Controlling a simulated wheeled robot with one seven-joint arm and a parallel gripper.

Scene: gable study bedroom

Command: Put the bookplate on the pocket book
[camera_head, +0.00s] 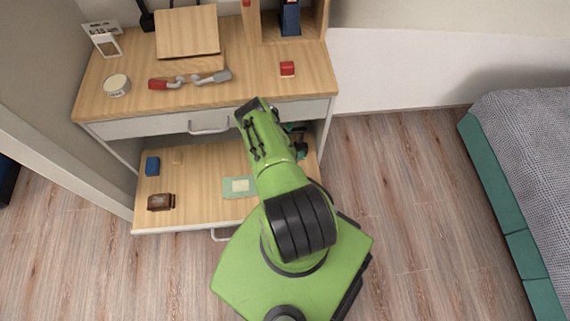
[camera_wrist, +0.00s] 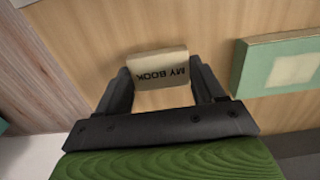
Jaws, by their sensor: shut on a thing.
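The bookplate (camera_wrist: 158,66) is a small cream plate lettered "MY BOOK". In the wrist view it sits between the two fingers of my gripper (camera_wrist: 160,84), which is shut on it. The pocket book (camera_wrist: 278,66) is teal with a cream patch on its cover. In the wrist view it lies to the right of my gripper, apart from the bookplate. In the head view the pocket book (camera_head: 239,187) lies flat on the lower wooden surface, just left of my arm. My arm mostly hides my gripper there, and I cannot make out the bookplate.
The lower surface (camera_head: 205,190) also carries a blue block (camera_head: 152,166), a brown item (camera_head: 161,202) and a small pale wooden piece (camera_head: 178,158). The desk top above overhangs its back, with a drawer handle (camera_head: 209,123). A bed (camera_head: 520,150) stands right; floor between is clear.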

